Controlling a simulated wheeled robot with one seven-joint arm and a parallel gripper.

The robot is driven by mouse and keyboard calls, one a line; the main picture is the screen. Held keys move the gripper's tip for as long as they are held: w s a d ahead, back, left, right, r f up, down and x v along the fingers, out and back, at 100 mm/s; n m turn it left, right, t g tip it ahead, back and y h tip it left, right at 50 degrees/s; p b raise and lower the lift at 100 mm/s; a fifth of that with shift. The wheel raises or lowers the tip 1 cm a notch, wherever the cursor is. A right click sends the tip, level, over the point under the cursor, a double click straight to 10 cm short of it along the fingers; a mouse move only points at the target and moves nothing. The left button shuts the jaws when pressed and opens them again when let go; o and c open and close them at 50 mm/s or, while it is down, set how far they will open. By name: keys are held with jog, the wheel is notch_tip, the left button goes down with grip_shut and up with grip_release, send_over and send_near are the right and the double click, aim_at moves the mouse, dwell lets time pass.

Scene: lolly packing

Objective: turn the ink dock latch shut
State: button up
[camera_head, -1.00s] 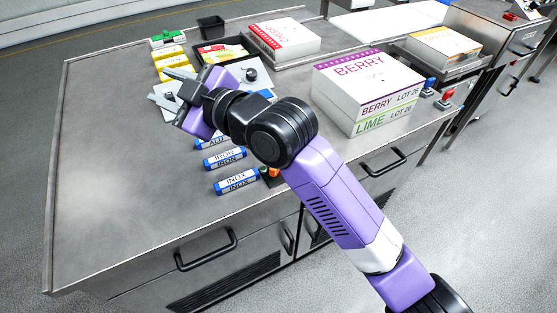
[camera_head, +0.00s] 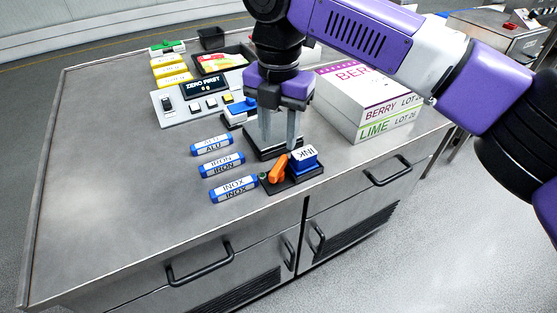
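The ink dock (camera_head: 290,183) is a small black base near the front edge of the counter. A blue cartridge with a white INK label (camera_head: 304,158) sits on its right part. The orange latch (camera_head: 277,169) stands at the dock's left part, tilted, with its upper end leaning right. A small green spot (camera_head: 263,176) shows left of the latch. My gripper (camera_head: 279,143) points down just behind the latch and cartridge. Its two grey fingers are apart with nothing seen between them. I cannot tell how high the fingertips are above the counter.
A black framed tray (camera_head: 258,148) lies behind the dock, under my gripper. Blue ALU, IRON and INOX rolls (camera_head: 233,189) lie to the left. A grey panel with a ZERO FIRST display (camera_head: 180,116) stands behind. White BERRY and LIME boxes (camera_head: 372,128) stand to the right. The front-left counter is clear.

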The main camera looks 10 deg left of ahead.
aim_at(279, 165)
notch_tip(279, 165, down, 8)
jog(key=shift+r+b, duration=0.15)
jog(key=shift+b, duration=0.3)
grip_shut()
